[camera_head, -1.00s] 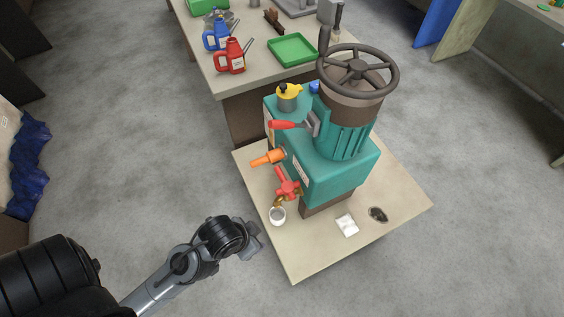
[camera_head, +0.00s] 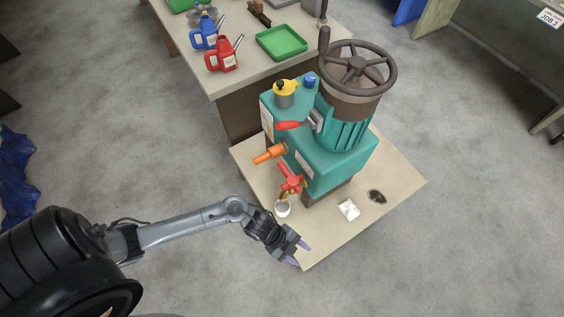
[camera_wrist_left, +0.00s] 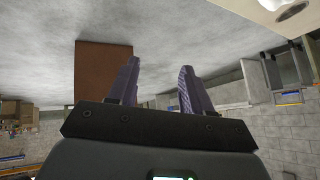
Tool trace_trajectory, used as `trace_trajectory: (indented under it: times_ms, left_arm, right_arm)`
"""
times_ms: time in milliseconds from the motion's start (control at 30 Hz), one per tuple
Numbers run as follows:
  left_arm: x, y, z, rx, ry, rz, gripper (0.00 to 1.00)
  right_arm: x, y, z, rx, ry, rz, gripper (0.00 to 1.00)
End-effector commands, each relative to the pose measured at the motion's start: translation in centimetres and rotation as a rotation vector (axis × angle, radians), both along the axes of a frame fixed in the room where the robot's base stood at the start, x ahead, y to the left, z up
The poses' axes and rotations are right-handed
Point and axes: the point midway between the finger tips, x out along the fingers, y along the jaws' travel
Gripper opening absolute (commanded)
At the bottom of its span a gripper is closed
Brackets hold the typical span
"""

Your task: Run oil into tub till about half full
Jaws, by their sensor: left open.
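A small white tub (camera_head: 283,208) stands on the beige board (camera_head: 400,190), just below a brass tap with a red handle (camera_head: 290,178) on the teal machine (camera_head: 335,165). I cannot see the level inside the tub. My left gripper (camera_head: 303,251) is open and empty by the board's front edge, apart from the tub. Its two purple-grey fingers also show in the left wrist view (camera_wrist_left: 158,88), with nothing between them. My right gripper is not in view.
An orange handle (camera_head: 269,153) and a red lever (camera_head: 288,125) stick out of the machine's left side. A white cloth (camera_head: 348,209) and a dark round thing (camera_head: 377,196) lie on the board. A bench (camera_head: 225,85) behind holds red and blue oil cans (camera_head: 222,57) and a green tray (camera_head: 282,43).

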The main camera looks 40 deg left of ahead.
Motion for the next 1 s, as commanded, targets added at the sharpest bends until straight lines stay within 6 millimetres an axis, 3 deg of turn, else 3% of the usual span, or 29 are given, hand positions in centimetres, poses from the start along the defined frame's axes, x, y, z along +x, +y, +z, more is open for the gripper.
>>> trace_trajectory:
  times_ms: [33,167,300,500,600,733,1000]
  left_arm:
    - [1.0,2.7,0.8,0.028,0.008,-0.102,0.49]
    - [3.2,9.8,2.2,0.080,0.060,-0.263,0.49]
    - [7.2,17.4,6.3,0.155,0.084,-0.306,0.49]
    - [12.2,23.9,12.2,0.237,0.055,-0.284,0.49]
    - [14.0,25.6,14.4,0.263,0.030,-0.271,0.49]
    - [15.1,26.5,15.4,0.280,0.014,-0.259,0.49]
    - [15.5,25.2,12.7,0.281,0.011,-0.258,0.49]
  right_arm:
    - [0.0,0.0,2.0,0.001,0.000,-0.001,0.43]
    - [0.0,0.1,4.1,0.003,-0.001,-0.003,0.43]
    - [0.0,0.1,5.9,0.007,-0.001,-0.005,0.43]
    - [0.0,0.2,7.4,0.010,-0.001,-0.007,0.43]
    - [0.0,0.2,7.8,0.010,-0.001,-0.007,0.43]
    - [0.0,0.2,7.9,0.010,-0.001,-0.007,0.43]
    - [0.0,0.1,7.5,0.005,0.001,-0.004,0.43]
